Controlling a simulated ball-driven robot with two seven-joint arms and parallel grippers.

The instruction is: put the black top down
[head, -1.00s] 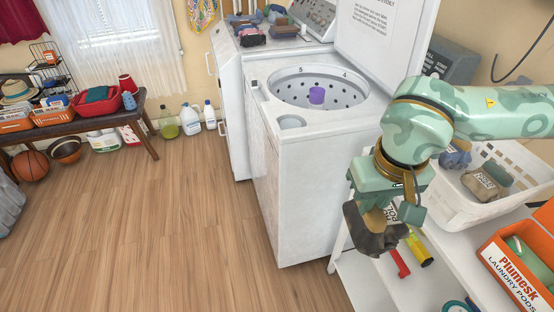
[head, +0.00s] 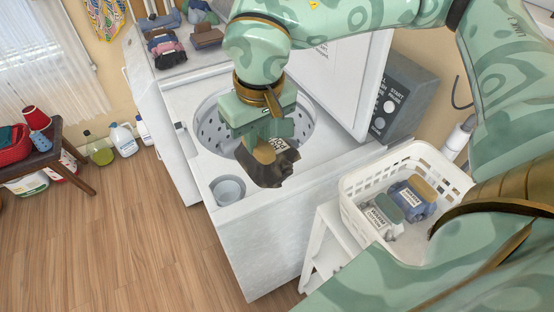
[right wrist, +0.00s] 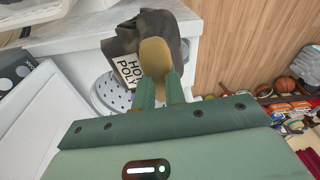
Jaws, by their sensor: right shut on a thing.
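The black top (head: 277,170) is a dark folded bundle with a tan patch and a white label. My right gripper (head: 266,138) is shut on it and holds it over the front rim of the open washer drum (head: 212,130) in the head view. In the right wrist view, the black top (right wrist: 183,24) sits between the fingertips of the right gripper (right wrist: 160,88), and its label is partly readable. The gripper and the top hide part of the drum opening. My left gripper is not in view.
A white basket (head: 352,205) with folded grey and blue bundles stands right of the washer (head: 250,240). The washer's raised lid (head: 345,85) is behind my arm. More folded clothes (head: 165,48) lie on the machine at the back left. Bottles (head: 122,138) stand on the floor.

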